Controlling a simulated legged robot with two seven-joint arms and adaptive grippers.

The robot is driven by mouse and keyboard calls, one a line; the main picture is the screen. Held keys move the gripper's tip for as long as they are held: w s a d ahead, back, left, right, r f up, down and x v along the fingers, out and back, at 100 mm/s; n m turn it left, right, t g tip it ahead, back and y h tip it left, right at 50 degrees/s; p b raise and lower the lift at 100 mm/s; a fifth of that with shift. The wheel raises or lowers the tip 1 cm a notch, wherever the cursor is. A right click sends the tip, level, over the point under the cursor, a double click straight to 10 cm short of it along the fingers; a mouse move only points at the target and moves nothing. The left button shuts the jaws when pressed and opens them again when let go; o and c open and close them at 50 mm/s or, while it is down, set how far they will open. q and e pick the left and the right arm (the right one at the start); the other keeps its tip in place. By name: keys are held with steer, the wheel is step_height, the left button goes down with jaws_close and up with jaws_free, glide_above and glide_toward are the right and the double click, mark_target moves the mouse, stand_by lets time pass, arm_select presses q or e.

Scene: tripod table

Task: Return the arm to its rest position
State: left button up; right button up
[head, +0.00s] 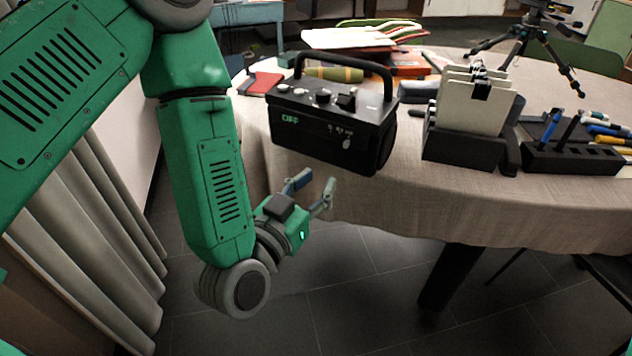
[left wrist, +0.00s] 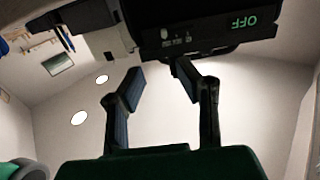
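My left arm is green and comes in from the left in the head view. Its gripper (head: 312,188) is in front of the cloth-covered table's near edge, just below the black box with a handle (head: 335,125). In the left wrist view the gripper's two fingers (left wrist: 160,85) stand apart with nothing between them. The black box (left wrist: 205,30) shows upside down beyond the fingertips, with the letters OFF on it. I cannot tell whether a fingertip touches it. My right gripper is not in view.
The table (head: 440,215) holds a rack of white panels (head: 472,105), a black holder with pens (head: 570,155), a tripod (head: 530,40), a red book (head: 262,82) and stacked folders (head: 365,38). Grey curtain-like folds (head: 95,215) stand at the left. The floor below the table edge is mostly clear.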

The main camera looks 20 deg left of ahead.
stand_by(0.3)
arm_select(q)
steer(key=shift+f, duration=0.1)
steer(key=s+a+f+g+y+p, duration=0.1)
steer(key=s+a+f+g, duration=0.2)
steer(key=s+f+g, duration=0.6)
steer(key=s+a+f+g+y, duration=0.1)
steer(key=s+a+f+g, duration=0.4)
steer(key=f, duration=0.7)
steer(key=s+a+f+n+g+y, duration=0.1)
steer(key=s+a+f+g, duration=0.2)
steer(key=s, duration=0.7)
steer(key=shift+s+a+p, duration=0.3)
steer(key=shift+a, duration=0.35)
steer(key=shift+w+f, duration=0.1)
steer(key=shift+w, duration=0.05)
